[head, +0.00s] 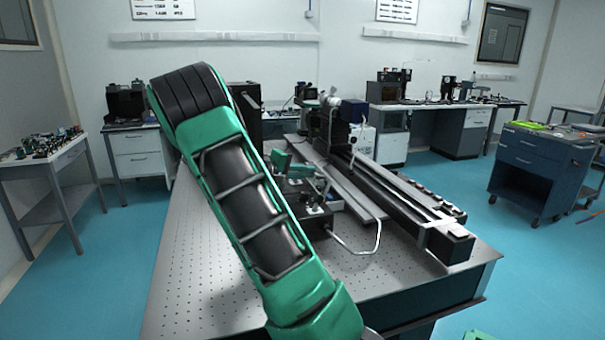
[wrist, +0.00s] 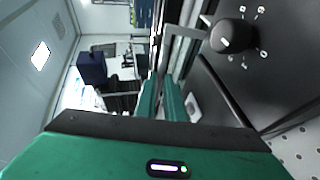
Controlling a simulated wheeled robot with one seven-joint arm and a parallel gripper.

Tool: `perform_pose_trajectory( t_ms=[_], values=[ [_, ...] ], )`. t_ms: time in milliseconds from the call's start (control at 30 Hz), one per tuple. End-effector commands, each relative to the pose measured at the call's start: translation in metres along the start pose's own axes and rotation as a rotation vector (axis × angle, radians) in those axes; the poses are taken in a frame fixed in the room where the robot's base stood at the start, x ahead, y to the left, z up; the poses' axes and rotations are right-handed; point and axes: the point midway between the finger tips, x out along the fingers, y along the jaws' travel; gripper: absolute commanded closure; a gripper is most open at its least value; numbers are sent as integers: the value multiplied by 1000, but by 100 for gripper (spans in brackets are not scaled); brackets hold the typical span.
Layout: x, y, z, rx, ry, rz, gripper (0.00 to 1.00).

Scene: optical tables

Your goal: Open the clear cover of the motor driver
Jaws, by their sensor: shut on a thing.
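The motor driver (wrist: 225,80) is a dark box with a round black knob (wrist: 232,36) and pale numbers around it, filling the right of the wrist view. In the head view the motor driver (head: 312,216) sits on the optical table, partly behind my arm. A thin grey bar, which looks like the handle or edge of the clear cover (wrist: 183,32), runs beside the knob down to my fingertips. My gripper (wrist: 161,82) is shut on it, with the two green fingers close together. The clear panel itself is hard to make out, so its angle cannot be told.
The perforated optical table (head: 200,270) is bare at the front left. A long dark rail (head: 400,200) runs along its right side. A white cable (head: 368,250) loops on the table near the driver. A blue tool cart (head: 540,165) stands apart at the right.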

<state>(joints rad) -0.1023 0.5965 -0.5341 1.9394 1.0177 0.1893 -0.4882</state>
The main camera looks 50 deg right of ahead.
Motion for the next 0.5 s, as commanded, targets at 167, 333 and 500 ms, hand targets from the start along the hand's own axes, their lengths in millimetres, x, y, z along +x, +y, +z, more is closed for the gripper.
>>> perform_pose_trajectory(
  t_ms=[167,333,500],
  values=[
    [0,-9,2,-10,-5,-15,100],
    [1,-10,3,-11,-8,-16,100],
    [1,-10,3,-12,-9,-17,89]
  ],
)
